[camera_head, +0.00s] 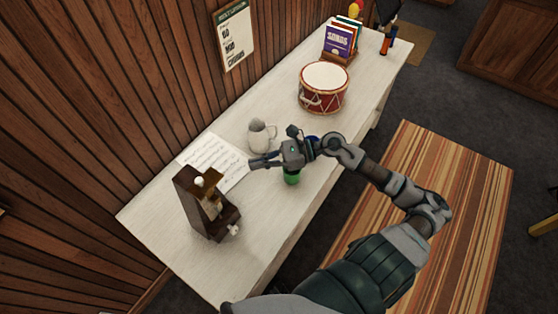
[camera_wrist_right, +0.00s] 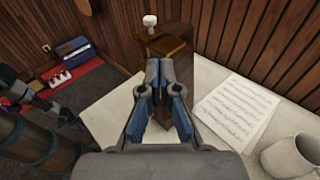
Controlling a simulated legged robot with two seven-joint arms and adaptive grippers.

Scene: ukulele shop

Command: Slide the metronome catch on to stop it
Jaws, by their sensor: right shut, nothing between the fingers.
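The metronome (camera_head: 187,207), a dark wooden case with an open front, stands at the near left end of the white counter. A pale knob (camera_head: 200,181) and a brown ledge are at its top, and a white key-like part (camera_head: 234,230) sticks out low on its side. I cannot make out the catch. My right gripper (camera_head: 252,163) is shut and empty, to the right of the metronome and apart from it in the head view. In the right wrist view its fingertips (camera_wrist_right: 158,66) overlap the metronome case (camera_wrist_right: 172,42) behind them. My left gripper cannot be made out clearly.
Sheet music (camera_head: 213,160) lies behind the metronome, with a white mug (camera_head: 260,136) near my right gripper. A green object (camera_head: 292,178) sits under my wrist. A red drum (camera_head: 323,88) and songbooks (camera_head: 340,40) stand farther back.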

